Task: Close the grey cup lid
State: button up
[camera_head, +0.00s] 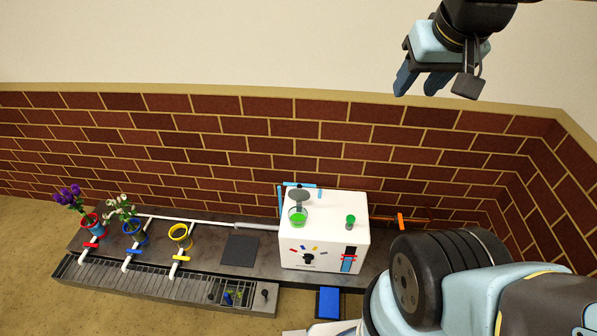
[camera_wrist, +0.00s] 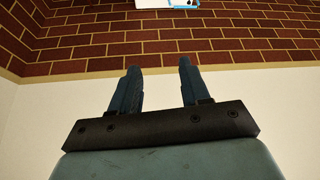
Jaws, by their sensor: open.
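The grey cup lid (camera_head: 299,194) is a dark disc standing raised above a clear cup (camera_head: 298,216) with green contents. Both are on top of the white box-shaped machine (camera_head: 340,215) in the head view. The lid looks open and tilted up at the cup's back side. My gripper (camera_head: 417,88) is high at the upper right in the head view, far from the lid. Its two blue fingers are apart and empty, also in the wrist view (camera_wrist: 157,82). The wrist view shows only a sliver of the machine (camera_wrist: 150,4) at the top edge.
A small green cup (camera_head: 350,221) stands on the machine's right side. Red, blue and yellow (camera_head: 180,236) pots, two with flowers, stand left on the dark counter (camera_head: 206,259). A grated trough (camera_head: 160,290) runs along the front. A brick wall (camera_head: 150,140) is behind.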

jog(key=w+a+f+g, duration=0.1)
jog(key=w+f, duration=0.1)
jog(key=w, duration=0.5)
jog(key=w+a+f+g, duration=0.1)
jog(key=w+a+f, duration=0.1)
jog(key=w, duration=0.6)
jog(key=m+g, duration=0.2)
jog(key=g, duration=0.2)
send_over(299, 192)
jog(key=w, duration=0.3)
notch_tip(299, 192, down, 43)
jog(key=f, duration=1.4)
jog(key=shift+d, duration=0.3)
jog(key=shift+c, duration=0.2)
grip_shut()
